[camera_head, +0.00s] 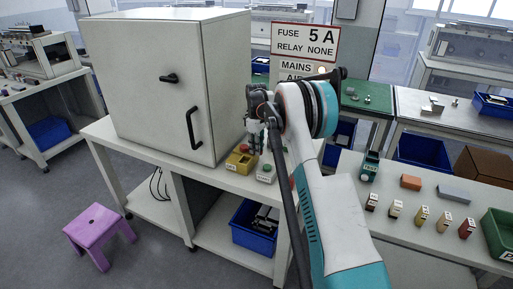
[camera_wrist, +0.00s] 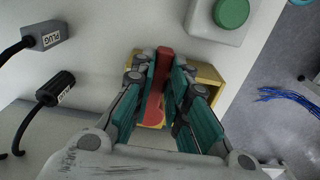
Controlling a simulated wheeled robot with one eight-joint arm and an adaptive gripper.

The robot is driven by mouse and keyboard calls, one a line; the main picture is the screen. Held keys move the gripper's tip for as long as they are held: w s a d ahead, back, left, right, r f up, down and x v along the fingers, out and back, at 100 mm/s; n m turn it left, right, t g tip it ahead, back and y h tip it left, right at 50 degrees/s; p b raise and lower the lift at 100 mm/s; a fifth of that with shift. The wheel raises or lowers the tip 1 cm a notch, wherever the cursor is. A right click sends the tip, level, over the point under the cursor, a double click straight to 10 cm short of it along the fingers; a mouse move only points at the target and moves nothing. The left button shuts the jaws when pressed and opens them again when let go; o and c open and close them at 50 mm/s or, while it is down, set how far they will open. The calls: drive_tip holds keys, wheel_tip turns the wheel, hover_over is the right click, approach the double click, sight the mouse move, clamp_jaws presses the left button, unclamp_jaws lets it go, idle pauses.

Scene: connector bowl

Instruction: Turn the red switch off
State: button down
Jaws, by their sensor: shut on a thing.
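The red switch (camera_wrist: 155,100) is a long red lever on a yellow box (camera_wrist: 208,76) in the wrist view. My gripper (camera_wrist: 164,72) is shut on it, with a teal-padded finger on each side. The fingers hide part of the lever and much of the box. In the head view, the yellow box (camera_head: 236,164) sits on the white bench near its front edge, and my gripper (camera_head: 251,142) reaches down onto it from above. A bit of the red switch (camera_head: 244,148) shows there, but I cannot tell its position.
A box with a green button (camera_wrist: 231,12) stands close beside the yellow box. A large white cabinet (camera_head: 150,85) stands left of my gripper on the bench (camera_head: 112,133). A purple stool (camera_head: 98,228) is on the floor.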

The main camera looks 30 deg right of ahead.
sight(248, 151)
drive_tip(key=a+m, duration=0.1)
drive_tip(key=m, duration=0.1)
drive_tip(key=s+a+m+p, duration=0.1)
drive_tip(key=m, duration=0.1)
drive_tip(key=a+m, duration=0.1)
drive_tip(key=m, duration=0.1)
drive_tip(key=a+m+p, duration=0.1)
drive_tip(key=m, duration=0.1)
drive_tip(key=shift+a+m, duration=0.2)
drive_tip(key=shift+m, duration=0.1)
drive_tip(key=m, duration=0.1)
drive_tip(key=a+m, duration=0.1)
drive_tip(key=m, duration=0.1)
drive_tip(key=a+m, duration=0.1)
drive_tip(key=shift+w+a+m+p, duration=0.1)
drive_tip(key=shift+w+m+p, duration=0.2)
drive_tip(key=shift+p, duration=0.05)
drive_tip(key=shift+w+a+m, duration=0.4)
drive_tip(key=shift+a+m, duration=0.05)
drive_tip(key=shift+m, duration=0.7)
drive_tip(key=shift+w+a+m, duration=0.4)
drive_tip(key=shift+a+m, duration=0.05)
drive_tip(key=shift+m, duration=0.7)
drive_tip(key=c, duration=1.6)
unclamp_jaws()
drive_tip(key=shift+o, duration=0.2)
drive_tip(key=shift+r, duration=0.1)
wheel_tip(248, 151, up, 12)
